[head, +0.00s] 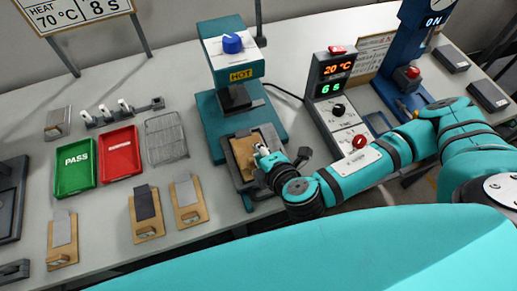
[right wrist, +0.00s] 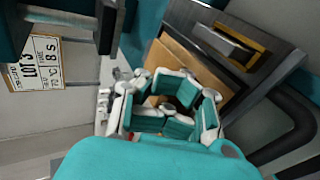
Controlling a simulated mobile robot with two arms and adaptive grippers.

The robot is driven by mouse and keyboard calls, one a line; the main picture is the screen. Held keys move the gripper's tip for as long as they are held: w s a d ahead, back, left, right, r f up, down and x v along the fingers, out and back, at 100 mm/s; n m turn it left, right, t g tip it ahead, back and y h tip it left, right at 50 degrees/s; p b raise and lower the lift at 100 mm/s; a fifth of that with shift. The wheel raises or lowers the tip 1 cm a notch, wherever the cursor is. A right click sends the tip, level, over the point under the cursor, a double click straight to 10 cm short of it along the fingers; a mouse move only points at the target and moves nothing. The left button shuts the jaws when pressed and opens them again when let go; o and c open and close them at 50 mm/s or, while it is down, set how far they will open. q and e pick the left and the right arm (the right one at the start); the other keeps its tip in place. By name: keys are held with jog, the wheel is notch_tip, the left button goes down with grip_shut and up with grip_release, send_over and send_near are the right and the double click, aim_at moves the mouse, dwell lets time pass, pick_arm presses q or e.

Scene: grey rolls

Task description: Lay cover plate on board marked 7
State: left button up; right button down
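A tan board (head: 244,155) lies on the bed of the teal heat press. My right gripper (head: 263,152) is low over the board's right side; whether it touches is unclear. In the right wrist view the gripper fingers (right wrist: 165,108) are in front of the tan board (right wrist: 185,65), and I cannot see clearly whether they hold anything. A small grey plate (head: 58,121) with a tan edge lies at the left of the table; I cannot tell whether it is the cover plate. No number 7 is readable on any board. My left gripper is out of view.
Green (head: 76,170) and red (head: 120,155) trays and a wire rack (head: 166,138) stand left of the press (head: 232,75). Several tan boards with grey pieces lie at the front. A control box (head: 332,85) and blue press (head: 415,55) stand to the right.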

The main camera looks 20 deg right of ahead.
jog(key=shift+d+f, duration=0.1)
jog(key=shift+w+p, duration=0.25)
jog(key=shift+p, duration=0.4)
jog(key=shift+w, duration=0.1)
dwell(0.3)
jog(key=shift+r+g+p, duration=0.2)
jog(key=shift+g+p, duration=0.1)
jog(key=shift+p, duration=0.4)
jog(key=shift+f, duration=0.15)
jog(key=shift+b, duration=0.35)
jog(key=shift+f, duration=0.15)
dwell(0.4)
